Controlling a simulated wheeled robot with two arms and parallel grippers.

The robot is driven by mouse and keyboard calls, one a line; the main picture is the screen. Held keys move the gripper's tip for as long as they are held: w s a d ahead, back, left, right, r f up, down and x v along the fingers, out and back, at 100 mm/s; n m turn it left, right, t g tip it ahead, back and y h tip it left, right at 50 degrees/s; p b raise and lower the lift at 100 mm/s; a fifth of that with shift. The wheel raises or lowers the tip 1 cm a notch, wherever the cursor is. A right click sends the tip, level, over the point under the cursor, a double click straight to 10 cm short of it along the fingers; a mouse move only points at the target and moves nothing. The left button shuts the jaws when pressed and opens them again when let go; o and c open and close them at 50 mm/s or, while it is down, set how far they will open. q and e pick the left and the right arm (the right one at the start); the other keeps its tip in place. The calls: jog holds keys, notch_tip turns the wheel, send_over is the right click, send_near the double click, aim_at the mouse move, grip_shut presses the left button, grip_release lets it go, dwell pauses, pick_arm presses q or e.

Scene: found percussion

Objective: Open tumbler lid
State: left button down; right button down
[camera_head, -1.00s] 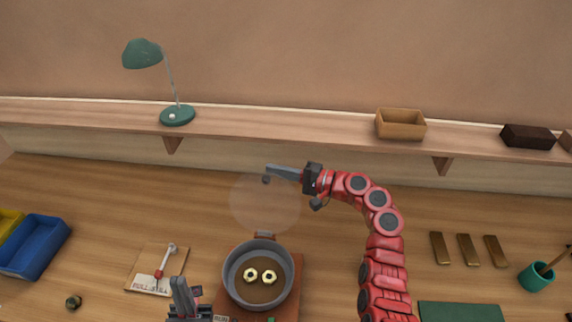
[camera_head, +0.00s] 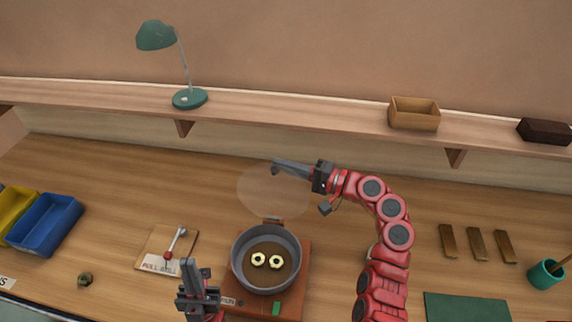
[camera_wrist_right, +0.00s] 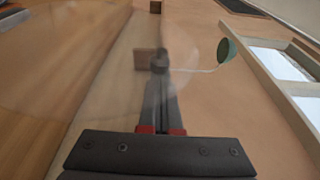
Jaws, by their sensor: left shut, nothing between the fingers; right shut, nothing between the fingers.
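The tumbler (camera_head: 264,289) is a round grey drum on a brown wooden base in the head view. Two pale ring-shaped nuts (camera_head: 267,260) lie inside it. Its clear round lid (camera_head: 272,200) stands open behind the drum, tilted at the hinge (camera_head: 273,219) on the far rim. My right gripper (camera_head: 277,167) is shut at the lid's far upper edge, beside a small dark knob; whether they touch is unclear. The right wrist view shows its shut fingers (camera_wrist_right: 160,75) with the see-through lid around them. My left gripper (camera_head: 188,268) is shut and empty, left of the drum.
Blue (camera_head: 45,225) and yellow (camera_head: 14,212) bins stand far left. Wooden bars (camera_head: 476,244), a green mat (camera_head: 465,308) and a teal cup (camera_head: 545,275) are right. A shelf (camera_head: 290,110) runs behind, carrying a lamp (camera_head: 190,98).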

jog(key=shift+s+r, duration=0.25)
jog(key=shift+s, duration=0.2)
jog(key=v, duration=1.7)
jog(key=shift+d, duration=0.15)
